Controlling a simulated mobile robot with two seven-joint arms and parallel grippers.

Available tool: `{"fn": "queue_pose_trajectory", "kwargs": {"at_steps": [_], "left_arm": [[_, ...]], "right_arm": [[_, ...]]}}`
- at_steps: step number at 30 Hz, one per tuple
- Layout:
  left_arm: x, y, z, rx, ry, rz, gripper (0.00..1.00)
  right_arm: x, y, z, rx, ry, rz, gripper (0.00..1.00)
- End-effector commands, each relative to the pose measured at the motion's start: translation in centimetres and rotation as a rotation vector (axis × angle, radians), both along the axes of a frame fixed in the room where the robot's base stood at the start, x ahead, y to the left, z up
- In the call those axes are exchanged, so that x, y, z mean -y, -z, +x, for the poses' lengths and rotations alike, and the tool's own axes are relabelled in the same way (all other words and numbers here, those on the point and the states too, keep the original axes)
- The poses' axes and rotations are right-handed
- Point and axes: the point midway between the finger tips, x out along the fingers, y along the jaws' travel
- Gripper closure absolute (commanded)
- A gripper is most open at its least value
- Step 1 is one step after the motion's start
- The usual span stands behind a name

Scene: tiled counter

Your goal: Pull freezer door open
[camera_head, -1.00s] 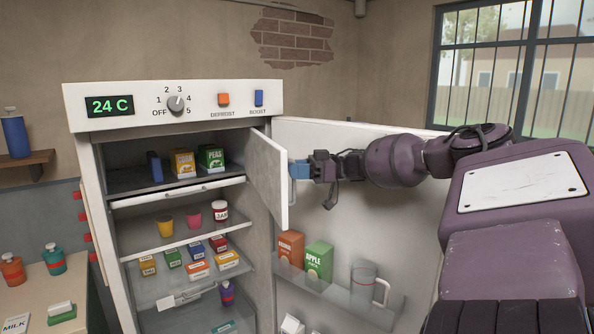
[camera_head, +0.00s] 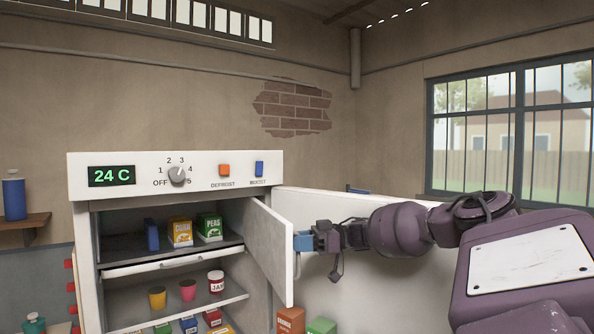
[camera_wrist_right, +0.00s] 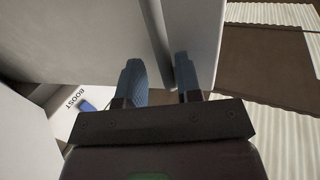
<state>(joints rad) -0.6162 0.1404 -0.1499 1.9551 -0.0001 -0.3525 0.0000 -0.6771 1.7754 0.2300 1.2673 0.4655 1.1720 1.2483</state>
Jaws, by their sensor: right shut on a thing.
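The white freezer door (camera_head: 268,245) stands swung open at the right side of the top compartment (camera_head: 120,236) in the head view. Its pale handle (camera_head: 298,265) is on the outer face near the free edge. My right gripper (camera_head: 303,242) is at that handle, its blue fingers shut on it. In the right wrist view, the two blue fingers (camera_wrist_right: 163,80) stand on either side of the handle bar, against the pale door face. My left gripper is not in view.
The outer fridge door (camera_head: 375,265) is wide open behind my right arm. The freezer holds a blue item (camera_head: 152,235), a corn box (camera_head: 180,231) and a peas box (camera_head: 210,227). Cups and a jar (camera_head: 216,282) stand on the shelf below.

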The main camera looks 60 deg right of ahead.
Motion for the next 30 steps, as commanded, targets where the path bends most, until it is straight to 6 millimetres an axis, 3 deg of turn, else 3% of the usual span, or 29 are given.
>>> {"fn": "queue_pose_trajectory", "kwargs": {"at_steps": [1,14,30], "left_arm": [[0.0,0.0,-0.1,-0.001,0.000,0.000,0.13],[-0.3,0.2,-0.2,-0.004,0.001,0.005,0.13],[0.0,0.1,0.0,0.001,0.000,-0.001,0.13]], "right_arm": [[-0.2,-3.1,0.9,0.050,-0.001,0.014,0.78],[-0.1,-7.8,0.7,0.049,-0.001,0.013,0.78],[-0.2,-17.4,0.7,0.046,-0.003,0.010,0.78]]}}
